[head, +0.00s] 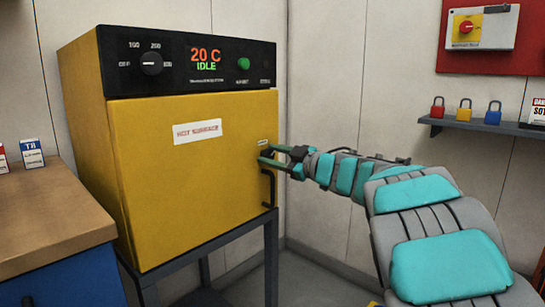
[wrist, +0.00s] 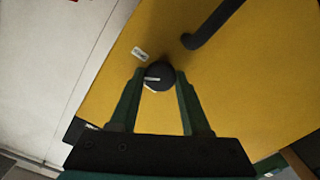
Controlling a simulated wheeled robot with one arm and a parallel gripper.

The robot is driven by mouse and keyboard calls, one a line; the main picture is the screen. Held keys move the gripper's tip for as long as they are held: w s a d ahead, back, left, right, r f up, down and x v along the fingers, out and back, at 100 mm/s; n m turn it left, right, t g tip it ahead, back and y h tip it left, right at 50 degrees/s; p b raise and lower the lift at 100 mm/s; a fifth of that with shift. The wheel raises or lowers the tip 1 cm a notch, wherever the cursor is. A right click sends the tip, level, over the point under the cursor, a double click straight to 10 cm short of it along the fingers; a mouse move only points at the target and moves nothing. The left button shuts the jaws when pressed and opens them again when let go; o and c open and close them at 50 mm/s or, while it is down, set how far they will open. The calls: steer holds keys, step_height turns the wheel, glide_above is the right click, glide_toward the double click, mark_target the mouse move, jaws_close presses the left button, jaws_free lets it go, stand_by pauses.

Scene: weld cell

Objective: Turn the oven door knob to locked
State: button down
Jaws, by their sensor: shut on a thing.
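The yellow oven (head: 190,165) stands on a dark metal frame, with its door closed. Its display reads "20 C IDLE". The door knob (wrist: 158,76) is a dark round knob with a pale pointer line, and it shows in the wrist view between the green fingers. My gripper (wrist: 156,80) is shut on the knob, one finger on each side. In the head view my gripper (head: 266,156) reaches the right edge of the door, and its fingers hide the knob there. A small pale label (wrist: 140,54) sits beside the knob; its text is too small to read.
A dark door handle (head: 268,188) is just below my gripper. A "HOT SURFACE" label (head: 197,131) is on the door. A control panel (head: 190,62) with a dial is above. A wooden-topped cabinet (head: 45,215) stands left; a shelf (head: 480,127) with padlocks hangs right.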

steer(key=n, duration=0.2)
steer(key=n+b, duration=0.2)
steer(key=n, duration=0.1)
steer(key=shift+f+n, duration=0.3)
steer(key=n+b, duration=0.3)
steer(key=n, duration=0.1)
steer(key=shift+n, duration=0.3)
steer(key=shift+n+b, duration=0.3)
steer(key=shift+n, duration=0.2)
steer(key=shift+r, duration=0.1)
steer(key=shift+c, duration=2.1)
jaws_free()
steer(key=shift+s, duration=0.15)
steer(key=v, duration=0.7)
steer(key=shift+s+d, duration=0.15)
steer(key=shift+d, duration=0.15)
